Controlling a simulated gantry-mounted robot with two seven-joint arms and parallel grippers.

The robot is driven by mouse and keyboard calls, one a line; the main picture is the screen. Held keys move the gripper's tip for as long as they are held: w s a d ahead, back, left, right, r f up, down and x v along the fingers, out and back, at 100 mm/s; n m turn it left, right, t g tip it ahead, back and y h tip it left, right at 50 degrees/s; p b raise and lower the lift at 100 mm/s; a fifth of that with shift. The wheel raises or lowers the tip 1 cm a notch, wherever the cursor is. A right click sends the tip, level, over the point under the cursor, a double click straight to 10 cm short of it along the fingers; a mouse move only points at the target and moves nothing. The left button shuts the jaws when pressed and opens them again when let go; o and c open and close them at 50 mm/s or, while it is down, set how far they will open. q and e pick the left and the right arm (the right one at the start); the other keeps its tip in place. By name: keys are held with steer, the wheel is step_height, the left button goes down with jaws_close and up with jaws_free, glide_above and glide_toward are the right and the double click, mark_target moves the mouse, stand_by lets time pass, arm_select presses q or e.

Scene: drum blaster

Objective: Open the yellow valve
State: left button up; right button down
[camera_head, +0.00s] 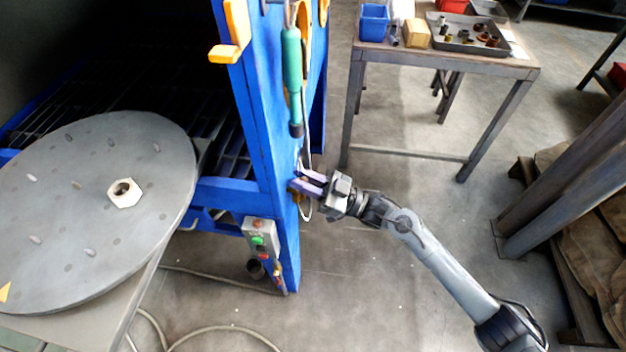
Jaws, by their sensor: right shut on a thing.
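My right gripper (309,185) has its purple fingers at the right side face of the blue cabinet post (273,130), below the hanging green tool. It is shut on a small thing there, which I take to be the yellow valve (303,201). Only a dull yellow-brown bit shows beside the fingers; the rest is hidden by them. How far the valve is turned cannot be seen. My left gripper is not in view.
A green-handled tool (292,70) and a thin hose hang just above my right gripper. A control box (261,238) with buttons is on the post's front. A round grey turntable (90,215) fills the left. A work table (450,62) with trays stands behind.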

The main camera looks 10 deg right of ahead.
steer(key=shift+r, duration=0.15)
steer(key=c, duration=1)
jaws_free()
steer(key=shift+c, duration=0.2)
steer(key=shift+s+d+f, duration=0.2)
steer(key=shift+d+f, duration=0.1)
steer(key=shift+d, duration=0.1)
steer(key=p+v, duration=0.2)
steer(key=v, duration=0.7)
steer(key=shift+s+d+p, duration=0.2)
steer(key=shift+d+p, duration=0.1)
steer(key=shift+d, duration=0.05)
steer(key=shift+f, duration=0.1)
